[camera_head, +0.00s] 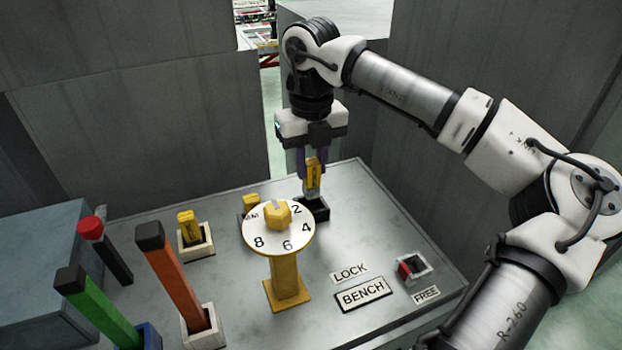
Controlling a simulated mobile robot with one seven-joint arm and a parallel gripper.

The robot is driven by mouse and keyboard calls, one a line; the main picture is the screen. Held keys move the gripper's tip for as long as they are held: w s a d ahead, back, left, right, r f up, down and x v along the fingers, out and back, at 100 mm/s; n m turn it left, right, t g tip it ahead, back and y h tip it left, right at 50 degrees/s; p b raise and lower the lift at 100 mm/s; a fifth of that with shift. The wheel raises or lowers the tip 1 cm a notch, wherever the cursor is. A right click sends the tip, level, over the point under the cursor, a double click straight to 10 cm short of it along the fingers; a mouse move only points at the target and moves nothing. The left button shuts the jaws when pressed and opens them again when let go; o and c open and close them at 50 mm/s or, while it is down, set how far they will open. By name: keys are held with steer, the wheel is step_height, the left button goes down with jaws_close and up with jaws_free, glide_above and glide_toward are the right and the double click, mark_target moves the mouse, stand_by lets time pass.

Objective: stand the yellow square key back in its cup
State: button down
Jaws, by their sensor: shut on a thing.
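My gripper (312,168) points straight down at the back of the bench and is shut on a yellow key (313,174). The key is upright, with a dark mark on its yellow head and a grey shank below. A black cup (319,213) is directly under it. The shank's lower end meets the cup's opening in the picture; I cannot tell how deep it goes or whether it is square. Another yellow-headed piece (189,227) stands in a pale cup (197,250) at the left. A third yellow head (250,202) shows partly behind the dial.
A numbered dial (268,240) on a yellow post stands in front of the black cup. Orange (174,280), green (98,308) and red-topped black (108,255) bars rise at the left. A red switch (405,271) and labels lie at the right. Grey walls stand behind.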

mark_target(311, 183)
steer(key=shift+f, duration=2.3)
steer(key=shift+f, duration=0.2)
steer(key=c, duration=1.2)
jaws_free()
steer(key=shift+o, duration=0.2)
steer(key=shift+r, duration=0.1)
step_height(311, 183, up, 12)
steer(key=shift+r+b, duration=0.15)
steer(key=shift+b, duration=0.15)
